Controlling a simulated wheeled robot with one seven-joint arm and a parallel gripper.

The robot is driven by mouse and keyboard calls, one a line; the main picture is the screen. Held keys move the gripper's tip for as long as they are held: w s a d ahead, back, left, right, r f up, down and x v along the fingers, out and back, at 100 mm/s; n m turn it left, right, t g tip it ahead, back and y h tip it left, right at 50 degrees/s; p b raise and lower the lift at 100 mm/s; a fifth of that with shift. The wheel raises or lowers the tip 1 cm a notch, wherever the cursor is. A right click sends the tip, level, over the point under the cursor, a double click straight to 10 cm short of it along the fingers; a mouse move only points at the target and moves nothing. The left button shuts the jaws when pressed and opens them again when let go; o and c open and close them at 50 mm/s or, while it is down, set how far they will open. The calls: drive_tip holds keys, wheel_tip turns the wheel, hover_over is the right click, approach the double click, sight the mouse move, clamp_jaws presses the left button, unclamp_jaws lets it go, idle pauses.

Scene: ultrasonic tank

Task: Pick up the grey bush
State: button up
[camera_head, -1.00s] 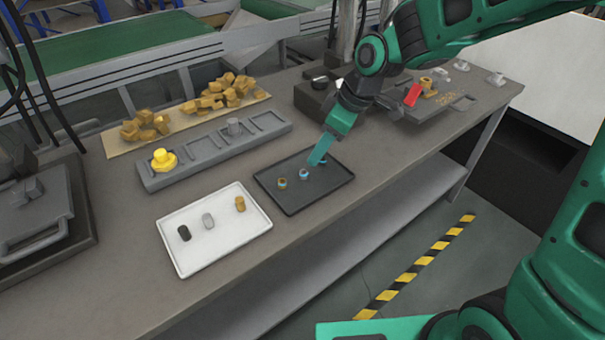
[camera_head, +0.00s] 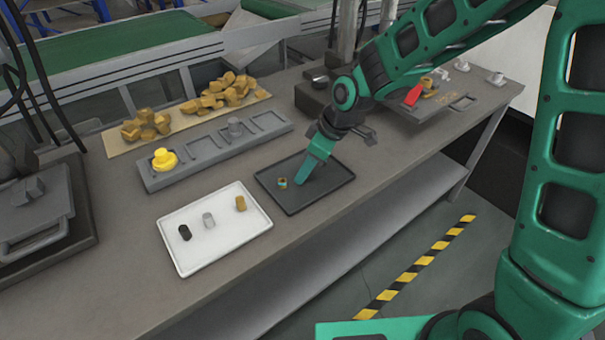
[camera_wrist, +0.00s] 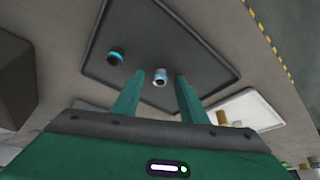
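A small light-grey cylinder (camera_head: 208,220) stands in the middle of the white tray (camera_head: 178,258), between a black cylinder (camera_head: 185,232) and a brass one (camera_head: 240,203). My gripper (camera_head: 302,182) is low over the dark tray (camera_head: 335,189), away from the white tray. In the wrist view my gripper (camera_wrist: 161,76) is open, its fingers apart. A silvery-grey ring piece with a blue band (camera_wrist: 160,78) shows between the fingertips; contact cannot be told. A second blue-banded piece (camera_wrist: 116,58) lies to its left.
Behind is a grey slotted rack (camera_head: 205,158) with a yellow part (camera_head: 164,159) and a grey part (camera_head: 235,128). Brass blocks (camera_head: 228,92) lie on a board. Bare bench runs along the front edge.

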clamp_jaws()
drive_tip(key=shift+r, duration=0.1)
